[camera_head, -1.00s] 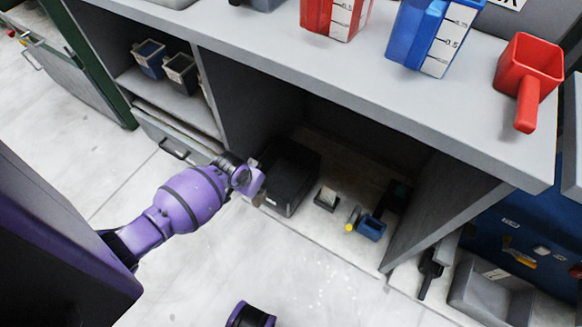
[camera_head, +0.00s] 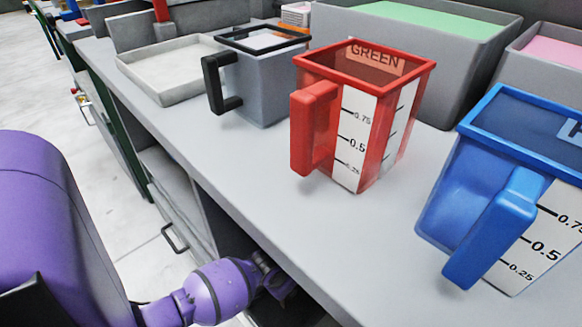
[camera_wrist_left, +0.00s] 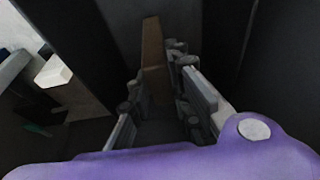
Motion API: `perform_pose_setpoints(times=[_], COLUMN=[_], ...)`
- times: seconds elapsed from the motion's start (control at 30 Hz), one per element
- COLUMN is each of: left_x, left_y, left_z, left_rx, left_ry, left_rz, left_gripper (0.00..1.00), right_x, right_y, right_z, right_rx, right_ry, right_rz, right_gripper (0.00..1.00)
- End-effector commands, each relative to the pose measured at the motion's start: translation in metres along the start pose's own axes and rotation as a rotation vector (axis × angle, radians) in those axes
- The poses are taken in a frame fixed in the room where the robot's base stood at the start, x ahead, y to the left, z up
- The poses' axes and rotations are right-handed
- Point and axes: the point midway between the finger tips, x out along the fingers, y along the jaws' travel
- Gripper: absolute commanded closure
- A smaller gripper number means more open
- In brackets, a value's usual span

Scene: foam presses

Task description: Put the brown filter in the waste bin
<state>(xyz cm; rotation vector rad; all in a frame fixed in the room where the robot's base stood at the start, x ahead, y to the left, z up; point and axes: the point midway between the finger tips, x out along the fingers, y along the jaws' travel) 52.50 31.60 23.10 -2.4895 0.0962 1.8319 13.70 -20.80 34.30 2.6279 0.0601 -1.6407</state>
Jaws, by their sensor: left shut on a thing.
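The brown filter (camera_wrist_left: 152,42) is a narrow brown strip in the left wrist view. My left gripper (camera_wrist_left: 160,85) is shut on it, and the filter stands out beyond the fingertips. Dark walls surround the fingers; I cannot tell whether they belong to the waste bin or the cupboard. In the head view my left gripper (camera_head: 280,284) is at the opening under the counter, partly hidden by its edge. The filter does not show there, and I cannot make out the waste bin. My right gripper is not in view.
The grey counter (camera_head: 225,165) lies above my left arm. On it stand a red jug (camera_head: 372,140), a blue jug (camera_head: 490,205), a grey jug (camera_head: 262,85) and a shallow tray (camera_head: 165,72). A pale block (camera_wrist_left: 54,73) shows at left in the wrist view.

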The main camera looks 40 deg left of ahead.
Motion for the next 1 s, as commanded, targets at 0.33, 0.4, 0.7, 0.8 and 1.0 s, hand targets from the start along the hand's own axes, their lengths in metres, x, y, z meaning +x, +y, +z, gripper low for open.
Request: perform_pose_setpoints(times=[0.33, 0.4, 0.7, 0.8, 1.0], left_x=[0.047, 0.06, 0.068, 0.069, 0.072], left_y=[0.001, 0.001, 0.0, 0.0, 0.001], left_z=[0.016, 0.02, 0.021, 0.021, 0.023], left_rx=[-0.001, -0.001, 0.0, 0.0, 0.0], left_ry=[-0.003, -0.004, 0.001, 0.0, 0.0], left_rz=[0.001, 0.001, 0.0, 0.0, 0.001], left_gripper=[1.0, 1.0, 1.0, 1.0, 0.73], right_x=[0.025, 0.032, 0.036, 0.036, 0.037], right_y=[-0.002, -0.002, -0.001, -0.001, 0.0], right_z=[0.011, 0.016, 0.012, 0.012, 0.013], right_rx=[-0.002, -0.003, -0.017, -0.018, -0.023], right_ry=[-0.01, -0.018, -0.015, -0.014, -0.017], right_rz=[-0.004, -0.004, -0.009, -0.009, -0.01], right_gripper=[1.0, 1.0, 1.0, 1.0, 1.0])
